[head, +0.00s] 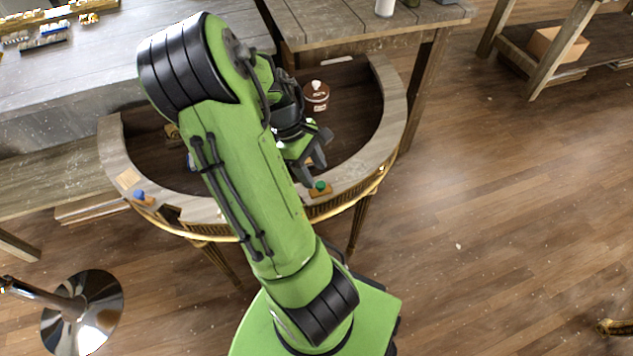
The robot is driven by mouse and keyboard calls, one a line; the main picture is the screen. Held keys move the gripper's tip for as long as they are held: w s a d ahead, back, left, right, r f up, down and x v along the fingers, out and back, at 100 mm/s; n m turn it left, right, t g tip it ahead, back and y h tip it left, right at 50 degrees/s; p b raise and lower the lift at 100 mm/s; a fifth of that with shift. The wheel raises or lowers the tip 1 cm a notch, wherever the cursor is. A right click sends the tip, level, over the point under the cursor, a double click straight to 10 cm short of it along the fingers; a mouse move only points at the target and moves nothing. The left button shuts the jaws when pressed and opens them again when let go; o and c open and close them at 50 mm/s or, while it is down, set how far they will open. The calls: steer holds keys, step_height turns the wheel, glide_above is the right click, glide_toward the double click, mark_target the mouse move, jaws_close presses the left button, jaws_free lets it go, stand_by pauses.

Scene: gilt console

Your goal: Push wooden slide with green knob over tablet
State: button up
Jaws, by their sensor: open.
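The green knob (320,185) stands on a small wooden slide (319,194) on the front right part of the curved rim of the gilt console (385,120). My gripper (315,160) is open, with its fingers just behind the green knob and over the inner edge of the rim. I cannot tell whether a finger touches the knob or the slide. A pale square tablet (128,178) lies on the left part of the rim, beside a blue knob (139,195) on its own slide. I see no tablet beside the green knob; my arm hides part of the rim left of it.
A brown lidded pot (316,95) with a white knob stands in the console's dark recessed top. Grey wooden tables (320,20) adjoin the console at the back and left. A chrome round base (82,310) stands at the lower left.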

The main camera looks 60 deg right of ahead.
mark_target(320, 184)
steer(key=x, duration=0.3)
steer(key=shift+s+f+b, duration=0.1)
steer(key=shift+f+b, duration=0.1)
steer(key=shift+b, duration=0.2)
steer(key=shift+c, duration=0.4)
jaws_close()
steer(key=shift+r, duration=0.1)
